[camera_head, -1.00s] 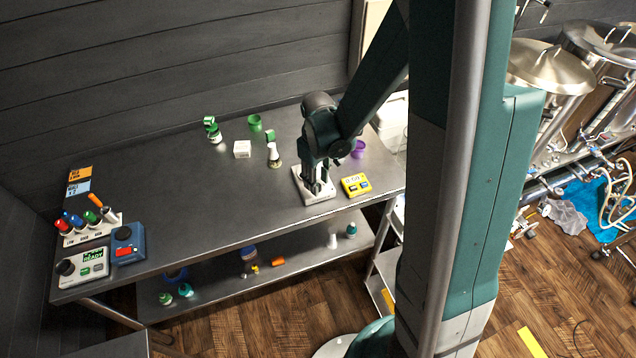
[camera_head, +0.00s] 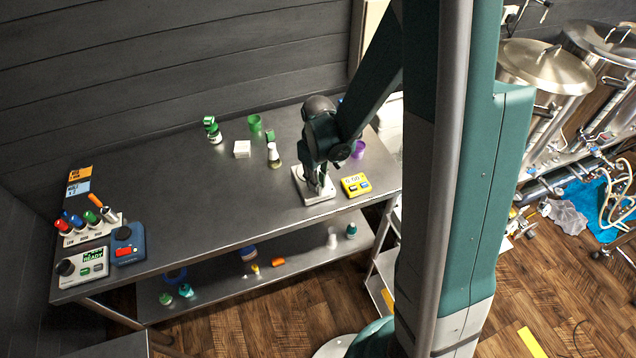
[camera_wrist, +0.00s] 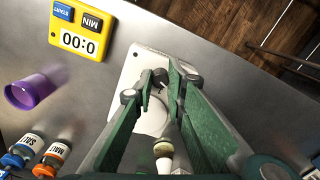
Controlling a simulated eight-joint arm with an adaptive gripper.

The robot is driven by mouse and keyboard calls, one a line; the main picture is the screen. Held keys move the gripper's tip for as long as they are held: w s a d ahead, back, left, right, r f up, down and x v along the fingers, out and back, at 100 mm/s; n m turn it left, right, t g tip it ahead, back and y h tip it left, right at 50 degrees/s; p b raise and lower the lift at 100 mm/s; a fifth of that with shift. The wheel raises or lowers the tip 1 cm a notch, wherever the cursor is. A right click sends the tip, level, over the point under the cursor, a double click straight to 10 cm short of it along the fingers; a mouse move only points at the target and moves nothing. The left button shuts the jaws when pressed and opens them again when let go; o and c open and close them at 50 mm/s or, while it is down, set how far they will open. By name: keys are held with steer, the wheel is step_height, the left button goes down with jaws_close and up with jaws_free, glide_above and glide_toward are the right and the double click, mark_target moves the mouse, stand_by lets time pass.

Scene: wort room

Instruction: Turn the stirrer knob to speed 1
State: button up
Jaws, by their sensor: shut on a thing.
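The stirrer (camera_head: 316,197) is a flat white device on the right part of the metal table. It also shows under my fingers in the wrist view (camera_wrist: 128,80), with a pale round plate on top. My gripper (camera_wrist: 159,84) points down over it. Its fingers are shut on the small dark knob (camera_wrist: 161,75) near the stirrer's far end in the wrist view. The fingers partly hide the knob, and I cannot read its setting. In the head view my gripper (camera_head: 319,186) covers the knob.
A yellow timer (camera_head: 355,184) stands close beside the stirrer, with a purple cup (camera_head: 358,149) behind. A white-topped flask (camera_head: 274,155) and a white box (camera_head: 242,149) stand to the left. The table's middle is clear.

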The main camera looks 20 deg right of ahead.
steer(key=shift+f+m+b, duration=0.1)
steer(key=shift+m+b, duration=0.3)
steer(key=shift+b, duration=0.05)
steer(key=m+b, duration=0.2)
steer(key=m, duration=0.1)
steer(key=shift+m, duration=0.3)
steer(key=shift+m+b, duration=1.35)
steer(key=shift+m, duration=0.85)
steer(key=o, duration=0.9)
steer(key=shift+r, duration=6.1)
steer(key=shift+r, duration=0.1)
